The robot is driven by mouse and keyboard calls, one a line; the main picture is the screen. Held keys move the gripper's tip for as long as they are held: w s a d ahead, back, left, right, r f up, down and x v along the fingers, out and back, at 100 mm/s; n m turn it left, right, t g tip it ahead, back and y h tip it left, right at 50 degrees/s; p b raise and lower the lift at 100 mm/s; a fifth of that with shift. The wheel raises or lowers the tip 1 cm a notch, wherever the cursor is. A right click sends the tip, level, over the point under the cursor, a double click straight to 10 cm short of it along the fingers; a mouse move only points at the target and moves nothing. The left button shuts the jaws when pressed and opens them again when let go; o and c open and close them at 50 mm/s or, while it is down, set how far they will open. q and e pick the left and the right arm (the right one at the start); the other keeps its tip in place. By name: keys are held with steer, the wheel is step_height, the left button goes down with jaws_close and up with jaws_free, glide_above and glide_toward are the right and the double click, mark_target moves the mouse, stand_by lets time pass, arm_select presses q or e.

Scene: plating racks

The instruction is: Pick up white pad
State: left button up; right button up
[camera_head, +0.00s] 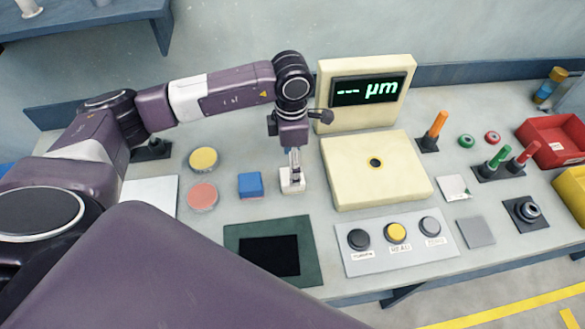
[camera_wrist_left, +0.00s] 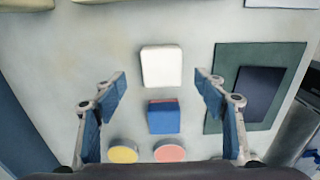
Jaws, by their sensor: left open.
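A small white pad (camera_head: 291,187) lies on the bench just below my left gripper (camera_head: 294,160) in the head view. My left gripper hangs downward above it and hides part of it. In the left wrist view the white pad (camera_wrist_left: 161,66) is a rounded square lying ahead, between the lines of the two spread fingers. The left gripper (camera_wrist_left: 161,85) is open and nothing is between its fingertips. How high the fingertips are above the pad is hard to tell. My right gripper is not in view.
A blue block with some red (camera_head: 250,186) lies close left of the pad, with yellow (camera_head: 203,159) and pink (camera_head: 202,196) discs beyond. A cream gauge block (camera_head: 376,190) with a display stands right. A green, dark-centred mat (camera_head: 232,236) and a button panel (camera_head: 365,266) lie nearer.

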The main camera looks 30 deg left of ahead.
mark_target(284, 172)
arm_select(q)
steer(key=shift+s+f, duration=0.15)
steer(key=shift+f, duration=0.3)
steer(key=shift+s+d+f+p, duration=0.1)
steer(key=shift+f+p, duration=0.2)
steer(key=shift+p, duration=0.15)
step_height(284, 172, down, 4)
steer(key=shift+f+p, duration=0.25)
steer(key=shift+p, duration=1)
steer(key=shift+f, duration=0.35)
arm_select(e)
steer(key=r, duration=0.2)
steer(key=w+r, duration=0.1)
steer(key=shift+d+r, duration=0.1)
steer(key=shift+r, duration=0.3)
arm_select(q)
steer(key=shift+c, duration=0.3)
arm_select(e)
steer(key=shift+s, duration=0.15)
arm_select(q)
steer(key=c, duration=1.2)
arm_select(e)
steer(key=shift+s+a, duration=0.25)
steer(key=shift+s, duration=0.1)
